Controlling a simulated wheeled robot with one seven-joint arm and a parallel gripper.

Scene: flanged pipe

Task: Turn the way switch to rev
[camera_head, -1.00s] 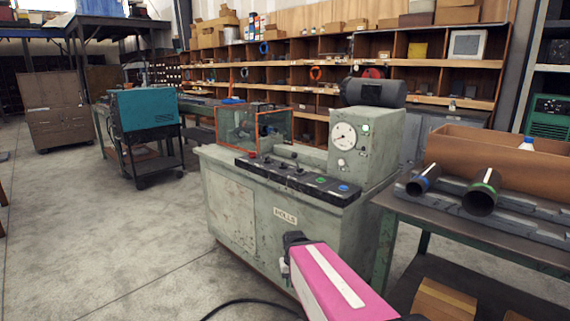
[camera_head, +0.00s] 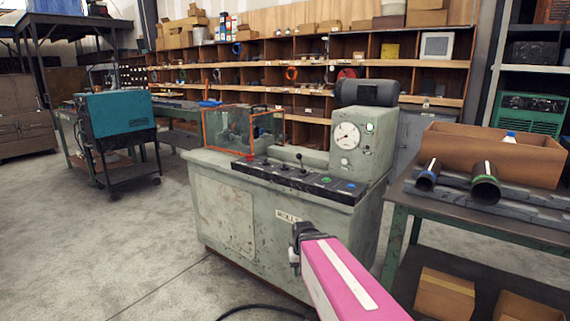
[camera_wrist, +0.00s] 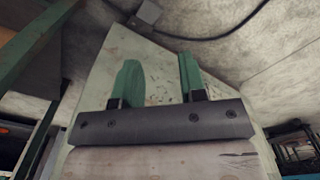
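The green machine (camera_head: 225,205) stands in front of me with a black control panel (camera_head: 318,181) along its front top edge. The panel carries a red button (camera_head: 250,157), small black levers (camera_head: 300,160), a green button (camera_head: 326,180) and a blue button (camera_head: 351,185). Which control is the way switch, and its setting, are too small to tell. My gripper (camera_head: 297,244) is in front of the machine, below the panel and apart from it. In the wrist view, my gripper's green fingers (camera_wrist: 160,75) are spread with nothing between them.
A workbench (camera_head: 400,198) with black pipes (camera_head: 485,186) and a cardboard box stands at the right. A teal unit on a cart (camera_head: 118,115) stands at the left. A black cable (camera_head: 255,308) lies on the floor. The floor at front left is clear.

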